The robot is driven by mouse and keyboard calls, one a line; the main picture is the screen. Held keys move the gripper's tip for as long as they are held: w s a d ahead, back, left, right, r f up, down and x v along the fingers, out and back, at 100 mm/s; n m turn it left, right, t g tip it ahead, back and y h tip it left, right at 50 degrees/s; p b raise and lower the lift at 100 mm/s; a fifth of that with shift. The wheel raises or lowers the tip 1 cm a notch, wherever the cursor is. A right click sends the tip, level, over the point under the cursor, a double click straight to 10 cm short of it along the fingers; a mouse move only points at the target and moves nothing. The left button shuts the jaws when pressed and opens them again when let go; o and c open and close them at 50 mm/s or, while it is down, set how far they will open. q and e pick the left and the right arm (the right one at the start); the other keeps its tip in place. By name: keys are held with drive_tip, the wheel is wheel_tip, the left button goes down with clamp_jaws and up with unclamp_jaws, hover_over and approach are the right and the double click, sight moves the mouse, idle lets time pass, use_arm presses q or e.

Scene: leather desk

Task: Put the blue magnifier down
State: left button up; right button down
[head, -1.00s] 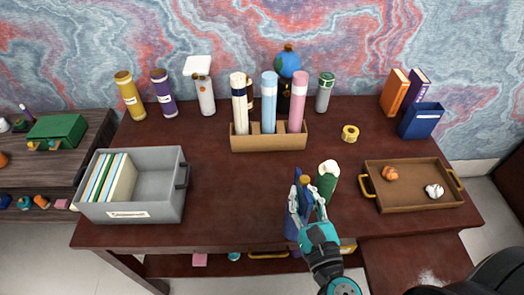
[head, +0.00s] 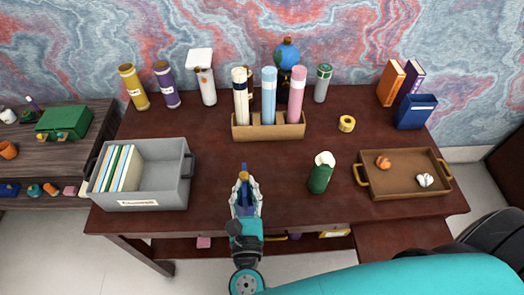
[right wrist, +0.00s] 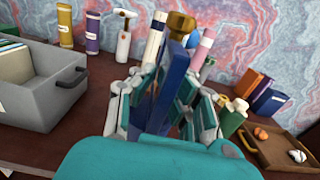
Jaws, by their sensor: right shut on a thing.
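My right gripper (head: 244,190) is shut on the blue magnifier (right wrist: 168,85), a long dark blue piece with a gold-brown end (right wrist: 181,22) that sticks up beyond the fingers. In the head view the gold end (head: 243,176) and a little blue show between the fingers, near the desk's front edge. The fingers hide much of the magnifier, and I cannot tell whether its lower end touches the desk (head: 215,150). My left gripper is not in view.
A grey bin (head: 165,190) with books stands left of my right gripper. A green bottle (head: 320,178) and a brown tray (head: 405,183) with two balls are to the right. A holder (head: 268,131) with rolled tubes stands behind. Bare desk lies between them.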

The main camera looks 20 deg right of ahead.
drive_tip(key=w+d+f+b, duration=0.3)
drive_tip(key=w+d, duration=0.3)
drive_tip(key=w, duration=0.5)
drive_tip(key=shift+w+d+f+b, duration=0.25)
drive_tip(key=shift+d+f+b, duration=0.1)
drive_tip(key=shift+f, duration=0.6)
drive_tip(key=c, duration=1.4)
unclamp_jaws()
drive_tip(key=shift+a, duration=0.1)
drive_tip(key=b+v, duration=0.3)
drive_tip(key=v, duration=0.9)
